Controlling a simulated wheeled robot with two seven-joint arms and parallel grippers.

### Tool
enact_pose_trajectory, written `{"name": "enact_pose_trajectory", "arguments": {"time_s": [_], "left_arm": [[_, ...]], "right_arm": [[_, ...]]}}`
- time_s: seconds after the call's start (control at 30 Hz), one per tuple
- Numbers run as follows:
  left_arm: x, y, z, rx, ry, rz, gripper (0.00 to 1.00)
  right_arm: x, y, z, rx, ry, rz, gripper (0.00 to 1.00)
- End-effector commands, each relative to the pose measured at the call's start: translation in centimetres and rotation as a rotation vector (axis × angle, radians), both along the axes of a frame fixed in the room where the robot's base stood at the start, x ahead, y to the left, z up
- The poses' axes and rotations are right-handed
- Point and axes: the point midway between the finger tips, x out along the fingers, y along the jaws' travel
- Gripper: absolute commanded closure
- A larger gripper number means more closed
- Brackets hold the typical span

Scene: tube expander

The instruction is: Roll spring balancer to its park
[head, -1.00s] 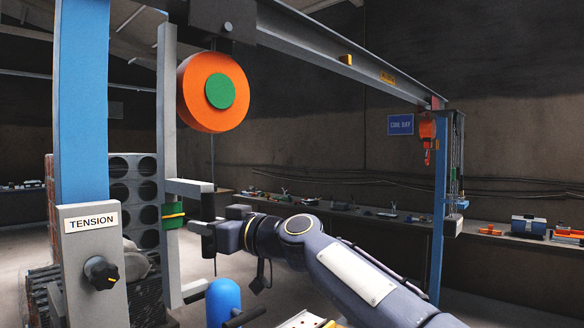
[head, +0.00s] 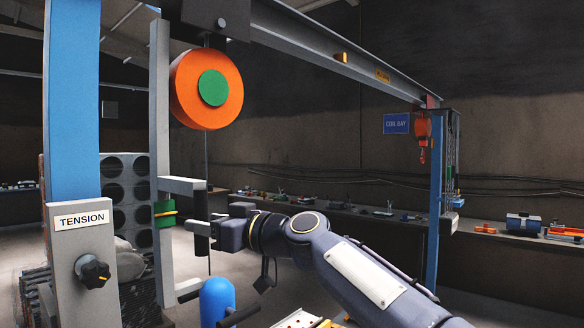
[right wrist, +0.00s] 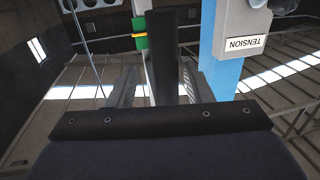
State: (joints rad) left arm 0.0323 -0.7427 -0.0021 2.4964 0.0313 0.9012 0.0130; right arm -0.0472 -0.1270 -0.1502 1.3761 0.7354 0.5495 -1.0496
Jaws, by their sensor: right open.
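The spring balancer (head: 206,88) is an orange drum with a green hub. It hangs under a dark trolley (head: 216,18) on the overhead beam, near the beam's left end, and a thin cable runs down from it. My right gripper (head: 207,230) is open beside a black upright handle (head: 201,240), which is on a grey bracket (head: 183,185) by the grey post. In the right wrist view a black upright bar (right wrist: 162,60) stands in front of the palm. I cannot tell whether the jaws touch it. My left gripper is out of view.
The grey beam (head: 330,59) runs right to a blue post (head: 437,200) with an orange hoist (head: 422,130). A "TENSION" box (head: 82,255) with a black knob is at left. A tool shelf lines the back wall.

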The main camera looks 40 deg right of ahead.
Motion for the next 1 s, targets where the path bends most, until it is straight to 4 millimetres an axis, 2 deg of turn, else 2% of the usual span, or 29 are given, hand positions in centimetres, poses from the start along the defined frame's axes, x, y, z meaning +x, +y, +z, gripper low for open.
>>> {"name": "enact_pose_trajectory", "arguments": {"time_s": [0.6,1.0], "left_arm": [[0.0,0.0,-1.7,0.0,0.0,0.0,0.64],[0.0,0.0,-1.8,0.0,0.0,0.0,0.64]], "right_arm": [[-4.7,-1.4,-0.1,-0.001,-0.001,-0.002,0.54],[-5.1,-1.4,0.0,0.0,0.001,-0.001,0.54]]}}
